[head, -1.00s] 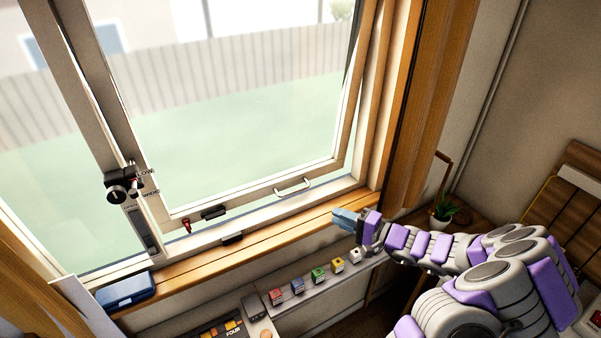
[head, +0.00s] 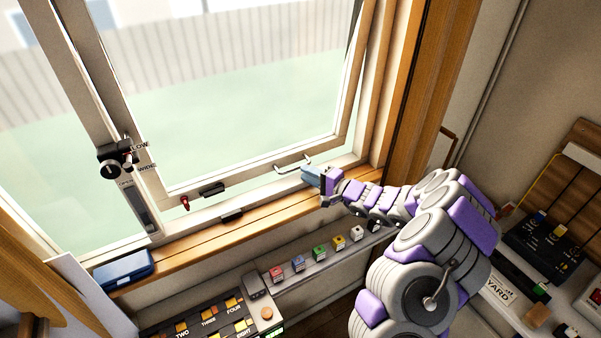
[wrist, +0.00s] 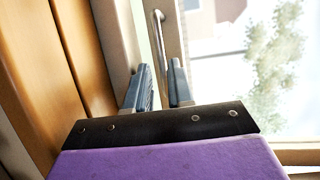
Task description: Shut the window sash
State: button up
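The window sash (head: 240,166) has a pale frame and stands ajar, with a gap between its bottom rail and the window frame. A metal bar handle (head: 291,162) sits on the bottom rail, near its right end. My gripper (head: 308,175) is at the handle's right end in the head view. In the wrist view my gripper (wrist: 160,88) has its two grey-blue fingers apart. The handle (wrist: 160,32) runs down toward the space between them there. Whether the fingers touch it cannot be told.
A wooden sill (head: 215,222) runs below the window, with a blue case (head: 124,268) at its left. A knob (head: 112,160) with a lever is on the left post. Below are a shelf with several coloured cubes (head: 319,252) and a button panel (head: 215,318).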

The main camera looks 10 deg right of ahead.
jog(key=shift+x, duration=1.85)
jog(key=shift+c, duration=0.3)
grip_shut()
jog(key=shift+s, duration=0.1)
